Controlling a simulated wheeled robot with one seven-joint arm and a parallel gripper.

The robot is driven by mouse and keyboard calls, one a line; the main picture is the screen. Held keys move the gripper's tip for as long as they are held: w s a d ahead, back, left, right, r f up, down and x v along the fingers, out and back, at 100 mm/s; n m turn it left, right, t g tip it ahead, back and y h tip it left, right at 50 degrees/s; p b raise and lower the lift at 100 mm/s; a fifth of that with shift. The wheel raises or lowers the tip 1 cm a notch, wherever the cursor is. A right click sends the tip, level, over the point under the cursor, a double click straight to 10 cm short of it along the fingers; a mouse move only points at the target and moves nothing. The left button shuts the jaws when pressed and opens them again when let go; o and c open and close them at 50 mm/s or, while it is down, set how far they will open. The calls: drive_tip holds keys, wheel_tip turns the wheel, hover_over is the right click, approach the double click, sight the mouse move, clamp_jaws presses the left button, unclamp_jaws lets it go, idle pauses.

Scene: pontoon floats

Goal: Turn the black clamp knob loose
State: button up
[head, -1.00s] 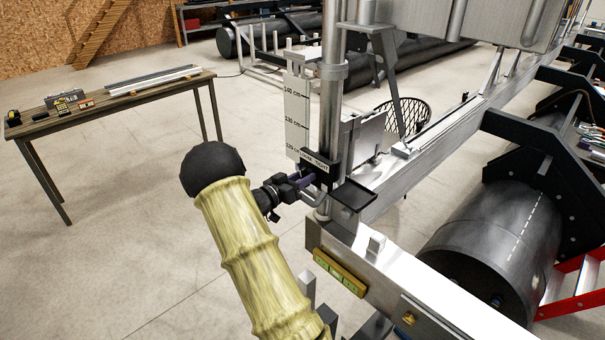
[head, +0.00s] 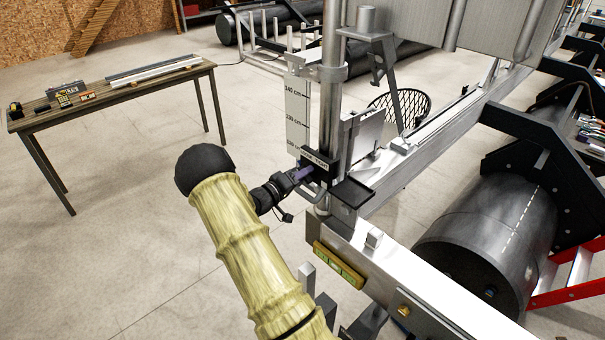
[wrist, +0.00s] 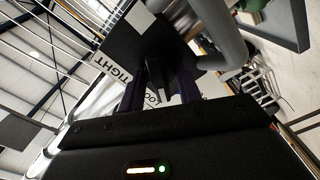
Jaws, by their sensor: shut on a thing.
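The black clamp block (head: 318,158) with a white label sits on the upright steel post (head: 331,110), below the height scale. My gripper (head: 302,172) reaches it from the left, its purple fingers up against the clamp's front. In the wrist view my gripper (wrist: 160,88) has its two fingers closed around the black clamp knob (wrist: 161,62), which is dark and only partly visible. In the head view the fingers and wrist hide the knob. The label behind it reads TIGHT at the left, with part of another word, "OO", low between the fingers.
A bent grey bar (head: 311,192) and a small black tray (head: 352,192) are close beside my gripper. A metal beam with a yellow spirit level (head: 338,265) lies below. A wooden table (head: 120,92) stands at the left, with open floor between.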

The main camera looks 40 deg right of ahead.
drive_tip(key=shift+r, duration=0.1)
idle(0.3)
drive_tip(key=o, duration=1)
drive_tip(key=shift+c, duration=0.2)
drive_tip(key=s+a+b, duration=0.1)
drive_tip(key=a+b, duration=0.5)
drive_tip(key=a, duration=1.1)
drive_tip(key=shift+s+a, duration=0.2)
drive_tip(key=shift+a, duration=0.05)
drive_tip(key=shift+w, duration=0.1)
